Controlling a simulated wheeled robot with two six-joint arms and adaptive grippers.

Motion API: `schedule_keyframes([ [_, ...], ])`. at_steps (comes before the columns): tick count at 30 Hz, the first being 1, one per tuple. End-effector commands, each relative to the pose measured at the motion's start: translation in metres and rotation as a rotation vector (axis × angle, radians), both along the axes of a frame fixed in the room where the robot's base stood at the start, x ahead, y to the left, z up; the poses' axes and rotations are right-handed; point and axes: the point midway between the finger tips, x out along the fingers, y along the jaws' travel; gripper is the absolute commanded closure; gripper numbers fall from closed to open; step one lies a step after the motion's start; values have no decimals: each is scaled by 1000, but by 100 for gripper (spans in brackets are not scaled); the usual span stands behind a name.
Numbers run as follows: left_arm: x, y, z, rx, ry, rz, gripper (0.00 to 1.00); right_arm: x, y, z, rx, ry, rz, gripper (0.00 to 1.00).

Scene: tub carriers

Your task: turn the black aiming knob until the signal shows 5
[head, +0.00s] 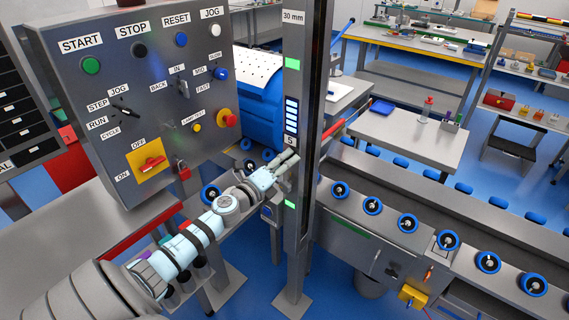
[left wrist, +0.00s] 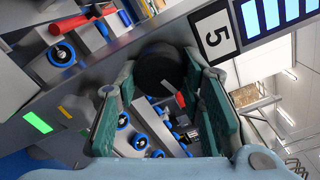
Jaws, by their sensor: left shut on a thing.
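The signal display is on the upright grey post, a column of light-blue bars (head: 291,115) with a white number plate (head: 290,140) below it. In the left wrist view the plate (left wrist: 214,36) reads 5, beside the lit bars (left wrist: 268,14). The black knob (left wrist: 160,66) is round and dark and sits between my finger pads in that view. My left gripper (head: 286,163) is at the post just below the number and is shut on the knob; it also shows in the left wrist view (left wrist: 162,84). The gripper hides the knob in the head view. My right gripper is not in view.
A grey control panel (head: 105,95) with buttons and switches stands left of the post. A roller conveyor (head: 440,215) with blue-rimmed wheels runs to the right behind it. Green lights (head: 292,63) are on the post. Workbenches (head: 420,140) stand farther back.

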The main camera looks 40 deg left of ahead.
Motion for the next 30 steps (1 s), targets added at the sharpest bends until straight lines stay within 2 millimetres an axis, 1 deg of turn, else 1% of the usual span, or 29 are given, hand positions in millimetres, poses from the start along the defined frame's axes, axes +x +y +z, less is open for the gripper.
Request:
schedule_keyframes([
  [1,1,1,5,3,-8,1,93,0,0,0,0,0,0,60],
  [4,1,0,5,2,-8,1,93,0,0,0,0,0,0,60],
  [5,1,0,5,2,-8,1,63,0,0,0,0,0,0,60],
  [6,1,0,5,2,-7,1,57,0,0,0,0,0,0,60],
  [8,1,0,4,1,-7,1,47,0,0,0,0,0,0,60],
  [9,1,0,4,1,-6,0,45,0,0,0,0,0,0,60],
  [20,0,0,1,-1,-2,0,45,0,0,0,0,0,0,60],
  [23,0,0,1,-27,-2,0,45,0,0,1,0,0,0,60],
  [26,0,0,2,-163,-4,-1,45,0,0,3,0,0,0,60],
  [29,0,-1,4,-440,-10,-1,45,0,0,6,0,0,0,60],
  [30,0,-1,5,-582,-14,-1,45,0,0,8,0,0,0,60],
])
